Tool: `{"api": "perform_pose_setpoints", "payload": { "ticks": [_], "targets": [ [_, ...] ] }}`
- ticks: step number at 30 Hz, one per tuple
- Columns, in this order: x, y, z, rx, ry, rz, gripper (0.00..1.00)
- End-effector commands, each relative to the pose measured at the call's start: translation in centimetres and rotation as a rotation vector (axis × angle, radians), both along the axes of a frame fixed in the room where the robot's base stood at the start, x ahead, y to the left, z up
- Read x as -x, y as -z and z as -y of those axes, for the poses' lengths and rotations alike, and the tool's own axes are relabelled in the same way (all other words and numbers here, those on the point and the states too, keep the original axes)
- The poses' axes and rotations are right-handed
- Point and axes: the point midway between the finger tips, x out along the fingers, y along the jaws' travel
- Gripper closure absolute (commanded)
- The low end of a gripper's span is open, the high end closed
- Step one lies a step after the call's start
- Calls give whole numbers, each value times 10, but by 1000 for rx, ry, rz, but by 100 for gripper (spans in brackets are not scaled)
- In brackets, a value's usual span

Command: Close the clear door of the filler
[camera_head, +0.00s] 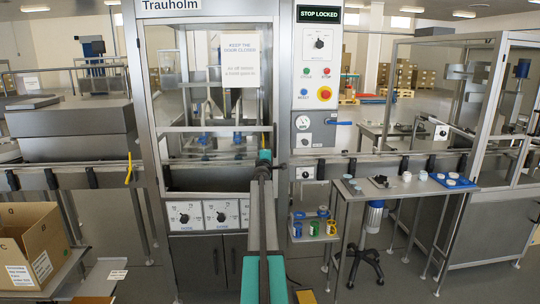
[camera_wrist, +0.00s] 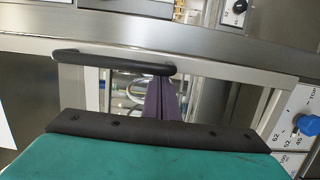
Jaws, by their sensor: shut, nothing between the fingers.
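The filler (camera_head: 160,75) stands in the middle of the head view. Its clear door (camera_head: 180,52) has a metal frame and a paper sign. I cannot tell surely whether the door stands ajar or is flush with its frame. A black bar handle (camera_wrist: 110,60) shows in the wrist view on a metal frame member. My gripper (camera_head: 263,163) is in front of the right edge of the door. In the wrist view my gripper (camera_wrist: 170,80) is shut and empty, its dark fingers close by the handle's right end; contact is unclear. My arm hides part of the filler's lower right.
A control panel (camera_head: 318,62) with buttons and a "STOP LOCKED" display stands right of the door. A small side table (camera_head: 385,188) holds several small items. A cardboard box (camera_head: 35,240) sits at the lower left. Floor shows between the filler and the box.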

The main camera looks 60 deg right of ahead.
Motion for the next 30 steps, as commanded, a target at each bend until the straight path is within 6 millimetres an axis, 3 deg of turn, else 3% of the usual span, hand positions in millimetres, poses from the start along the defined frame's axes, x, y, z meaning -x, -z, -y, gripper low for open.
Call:
{"api": "perform_pose_setpoints", "payload": {
  "ticks": [14, 30],
  "targets": [
    [0, 1, -11, 0, -3, 0, 100],
    [18, 1, -54, 0, -3, -1, 100]
  ]
}}
